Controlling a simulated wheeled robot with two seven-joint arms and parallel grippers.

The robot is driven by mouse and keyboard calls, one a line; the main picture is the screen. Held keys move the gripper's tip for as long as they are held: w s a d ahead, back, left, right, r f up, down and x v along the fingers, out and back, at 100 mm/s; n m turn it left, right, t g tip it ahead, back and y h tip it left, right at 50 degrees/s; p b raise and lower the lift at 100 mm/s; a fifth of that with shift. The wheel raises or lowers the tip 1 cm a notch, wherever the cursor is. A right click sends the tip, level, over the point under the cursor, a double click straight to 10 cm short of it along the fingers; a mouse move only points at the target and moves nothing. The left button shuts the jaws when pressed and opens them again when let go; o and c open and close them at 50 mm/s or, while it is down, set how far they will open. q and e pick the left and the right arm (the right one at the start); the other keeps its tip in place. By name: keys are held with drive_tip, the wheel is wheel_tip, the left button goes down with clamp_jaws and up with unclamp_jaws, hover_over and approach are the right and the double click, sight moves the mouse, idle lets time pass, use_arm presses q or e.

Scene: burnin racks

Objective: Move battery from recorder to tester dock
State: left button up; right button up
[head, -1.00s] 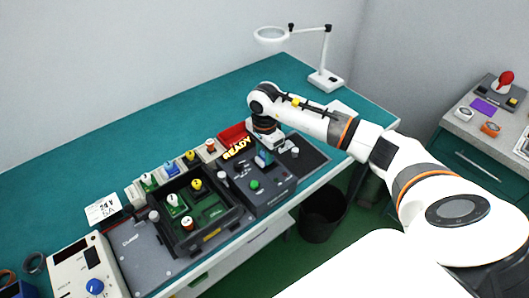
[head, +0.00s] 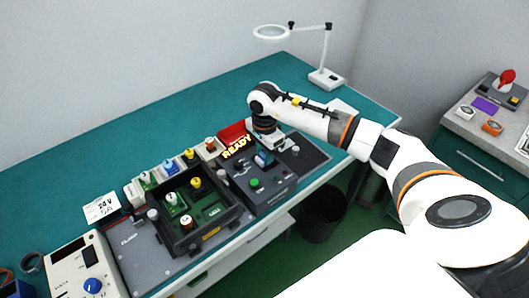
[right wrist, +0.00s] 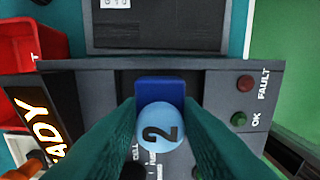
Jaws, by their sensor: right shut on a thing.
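My right gripper (right wrist: 161,130) is shut on a blue battery (right wrist: 160,92) with a pale blue round top marked 2. In the head view my right gripper (head: 265,152) points down over the dark tester (head: 272,196), and the battery shows small between its fingers. In the right wrist view the battery is at a dark recess of the tester (right wrist: 90,78), beside the FAULT and OK lights. I cannot tell whether it is seated or just above. No recorder can be made out for certain. My left gripper is not in view.
A READY sign (head: 237,146) and a red bin (head: 231,133) stand left of the gripper. A dark open tray (head: 237,218) holds several coloured-top parts. A meter with a blue knob (head: 92,285) is at the front left. A magnifier lamp (head: 325,78) stands behind. The teal bench's back is clear.

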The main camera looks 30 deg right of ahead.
drive_tip(key=shift+f+b, duration=0.15)
drive_tip(key=shift+b, duration=0.25)
idle(0.4)
drive_tip(key=o, duration=1.1)
drive_tip(key=shift+r+p, duration=1.35)
drive_tip(key=shift+r, duration=1.15)
drive_tip(key=shift+r+p, duration=1)
drive_tip(key=shift+r, duration=1.05)
